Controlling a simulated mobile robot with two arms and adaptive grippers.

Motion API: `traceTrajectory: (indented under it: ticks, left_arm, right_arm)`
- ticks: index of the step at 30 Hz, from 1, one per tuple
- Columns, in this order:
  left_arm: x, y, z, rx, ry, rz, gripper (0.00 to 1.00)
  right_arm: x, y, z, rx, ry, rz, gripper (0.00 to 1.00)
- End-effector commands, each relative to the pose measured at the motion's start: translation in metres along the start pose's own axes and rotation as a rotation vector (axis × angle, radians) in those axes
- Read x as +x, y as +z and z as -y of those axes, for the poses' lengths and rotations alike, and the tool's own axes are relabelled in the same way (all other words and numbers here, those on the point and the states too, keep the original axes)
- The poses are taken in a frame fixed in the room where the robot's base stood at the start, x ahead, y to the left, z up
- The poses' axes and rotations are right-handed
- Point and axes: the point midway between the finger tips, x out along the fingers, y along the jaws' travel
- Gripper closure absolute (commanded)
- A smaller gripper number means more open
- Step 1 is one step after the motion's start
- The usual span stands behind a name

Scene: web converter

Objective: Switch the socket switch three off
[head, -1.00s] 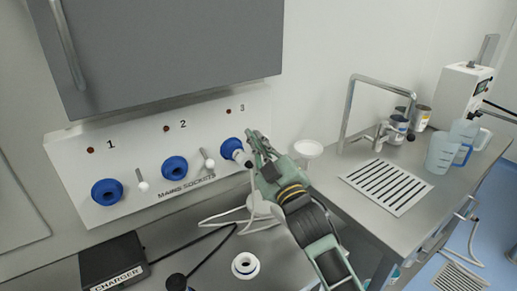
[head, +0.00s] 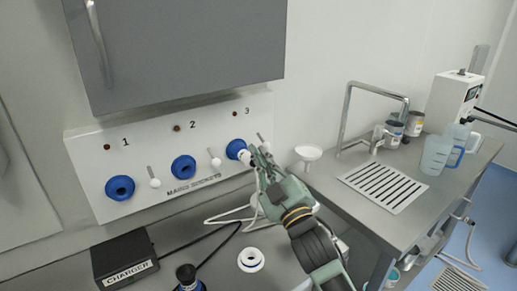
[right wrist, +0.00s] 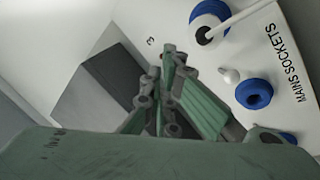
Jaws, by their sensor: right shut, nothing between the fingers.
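The white mains socket panel (head: 85,190) carries three blue sockets, three white levers and a small red lamp by each number. Socket three (head: 235,148) holds a white plug (head: 245,156); the socket also shows in the right wrist view (right wrist: 208,14). The thin lever of switch three (head: 261,138) shows just above my right gripper (head: 259,156); its lower end is hidden by the fingers. My right gripper is shut and empty, close to the panel right of socket three. Its fingertips also show in the right wrist view (right wrist: 170,62), where switch three is hidden. I cannot tell whether they touch the lever.
A grey cabinet (head: 185,50) hangs above the panel. The charger (head: 125,262), a black and blue plug (head: 188,279), a white ring-shaped part (head: 251,260) and cables lie below.

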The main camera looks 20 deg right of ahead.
Motion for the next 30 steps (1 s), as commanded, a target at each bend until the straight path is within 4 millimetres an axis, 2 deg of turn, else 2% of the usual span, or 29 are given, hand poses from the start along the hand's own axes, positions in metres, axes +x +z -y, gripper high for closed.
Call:
traceTrajectory:
  ticks: [1, 4, 10, 13, 22, 30]
  left_arm:
    - [0.007, 0.004, 0.001, 0.001, -0.001, 0.004, 0.6]
    - [0.012, 0.001, 0.001, 0.0, -0.001, 0.001, 0.6]
    - [0.019, -0.033, -0.008, -0.006, 0.009, -0.047, 0.6]
    - [0.019, -0.037, -0.01, -0.007, 0.011, -0.054, 0.6]
    - [0.019, -0.018, -0.01, -0.005, 0.011, -0.026, 0.6]
    - [0.019, -0.016, -0.005, -0.003, 0.005, -0.023, 0.6]
  right_arm:
    - [-0.012, 0.006, 0.004, -0.001, -0.001, 0.004, 1.0]
    - [-0.031, 0.008, 0.006, -0.002, -0.001, 0.004, 1.0]
    - [-0.055, 0.01, 0.008, -0.002, -0.001, 0.002, 1.0]
    - [-0.06, 0.009, 0.008, -0.002, 0.0, 0.002, 1.0]
    - [-0.061, 0.009, 0.008, -0.002, 0.0, 0.001, 1.0]
    - [-0.061, 0.009, 0.008, -0.002, 0.0, 0.001, 1.0]
